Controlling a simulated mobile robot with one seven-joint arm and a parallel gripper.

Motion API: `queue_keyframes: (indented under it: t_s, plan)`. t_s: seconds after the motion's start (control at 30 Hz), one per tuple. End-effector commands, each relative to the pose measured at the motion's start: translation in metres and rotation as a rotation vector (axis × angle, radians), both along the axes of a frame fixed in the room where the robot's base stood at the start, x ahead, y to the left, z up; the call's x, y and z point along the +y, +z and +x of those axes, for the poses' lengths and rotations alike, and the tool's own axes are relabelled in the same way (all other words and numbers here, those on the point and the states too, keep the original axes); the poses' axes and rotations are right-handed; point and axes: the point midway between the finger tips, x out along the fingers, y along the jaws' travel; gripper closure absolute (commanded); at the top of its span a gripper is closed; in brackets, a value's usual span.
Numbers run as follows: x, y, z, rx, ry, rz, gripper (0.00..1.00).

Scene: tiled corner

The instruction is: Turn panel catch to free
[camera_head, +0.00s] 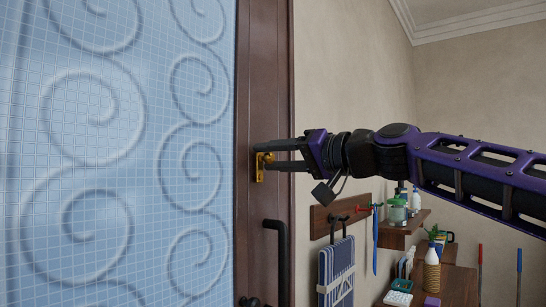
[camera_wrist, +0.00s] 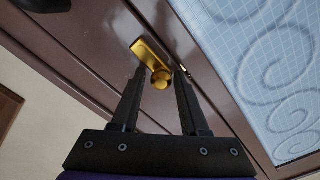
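The panel catch (camera_head: 260,174) is a small brass-coloured piece on the brown frame beside the blue tiled panel (camera_head: 110,150). In the wrist view the catch (camera_wrist: 146,50) shows a flat plate with a rounded knob (camera_wrist: 161,80). My gripper (camera_head: 264,156) reaches in from the right, its fingers partly covering the catch. In the wrist view my gripper (camera_wrist: 160,74) is open, with one finger on each side of the knob. Gaps show between the knob and both fingers; exact contact at the tips is hard to tell.
A dark handle (camera_head: 281,250) stands out from the frame below the catch. Shelves (camera_head: 398,232) with bottles are below my arm. The wall above my arm is clear.

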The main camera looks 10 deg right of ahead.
Motion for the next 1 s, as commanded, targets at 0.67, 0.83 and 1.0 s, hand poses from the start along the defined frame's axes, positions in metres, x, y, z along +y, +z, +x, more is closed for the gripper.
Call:
queue_keyframes:
  t_s: [0.67, 0.83, 1.0]
  plan:
    - [-0.014, -0.002, -0.013, 0.001, 0.000, 0.001, 0.41]
    - [-0.039, -0.002, -0.038, 0.002, -0.001, 0.001, 0.41]
    - [-0.069, -0.001, -0.068, 0.001, -0.001, -0.001, 0.41]
